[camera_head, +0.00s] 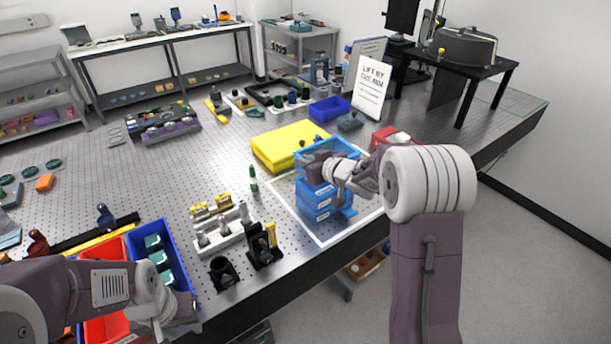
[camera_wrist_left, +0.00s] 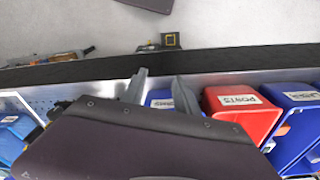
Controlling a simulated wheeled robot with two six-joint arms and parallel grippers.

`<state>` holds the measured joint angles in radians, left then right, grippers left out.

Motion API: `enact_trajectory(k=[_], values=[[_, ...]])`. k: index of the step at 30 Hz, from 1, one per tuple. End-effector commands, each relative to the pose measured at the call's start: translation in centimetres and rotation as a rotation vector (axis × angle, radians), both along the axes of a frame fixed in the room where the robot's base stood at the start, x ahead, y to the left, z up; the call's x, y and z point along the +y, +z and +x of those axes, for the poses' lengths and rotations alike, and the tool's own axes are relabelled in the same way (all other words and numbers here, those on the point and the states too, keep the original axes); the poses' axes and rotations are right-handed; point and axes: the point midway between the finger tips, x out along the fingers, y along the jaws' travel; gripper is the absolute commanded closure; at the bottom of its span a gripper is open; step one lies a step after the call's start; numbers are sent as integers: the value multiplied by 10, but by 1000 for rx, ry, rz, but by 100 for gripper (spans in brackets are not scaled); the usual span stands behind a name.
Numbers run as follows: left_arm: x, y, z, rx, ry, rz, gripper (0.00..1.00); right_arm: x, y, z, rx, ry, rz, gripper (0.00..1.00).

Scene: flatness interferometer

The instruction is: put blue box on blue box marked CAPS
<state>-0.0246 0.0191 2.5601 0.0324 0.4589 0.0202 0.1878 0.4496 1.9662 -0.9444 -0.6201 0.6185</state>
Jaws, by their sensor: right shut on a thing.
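A light-blue open box (camera_head: 325,149) is in my right gripper (camera_head: 332,172), whose jaws are partly hidden behind my own wrist. The box is at the top of a stack of blue boxes (camera_head: 317,207) near the table's right front edge. I cannot tell whether it touches the stack. Small white labels show on the stack, but CAPS is not legible. My left gripper (camera_head: 180,312) is low at the left front, by the red and blue bins. In the left wrist view its two fingers (camera_wrist_left: 160,90) are apart with nothing between them.
A white-edged tray (camera_head: 318,240) lies under the stack. A yellow box (camera_head: 288,143) is behind it, and a red box (camera_head: 388,136) is to its right. Black holders (camera_head: 263,246) stand left of it. A red bin labelled PORTS (camera_wrist_left: 240,108) is near my left gripper.

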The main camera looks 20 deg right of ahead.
Motion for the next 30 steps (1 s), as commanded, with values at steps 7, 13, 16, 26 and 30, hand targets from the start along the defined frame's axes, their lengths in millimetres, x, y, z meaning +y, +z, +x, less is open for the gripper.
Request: enact_trajectory(k=[7,13,16,26,30], values=[[0,-8,0,0,0,0,64,0,-31,0,2,0,3,100],[0,-8,0,0,0,0,64,0,-39,0,-3,0,1,100],[0,-8,0,0,0,0,64,0,-39,0,-3,0,0,100],[0,-10,0,0,0,0,64,0,-42,0,-1,0,1,67],[0,-10,0,0,0,0,64,0,-42,0,-1,0,1,67]])
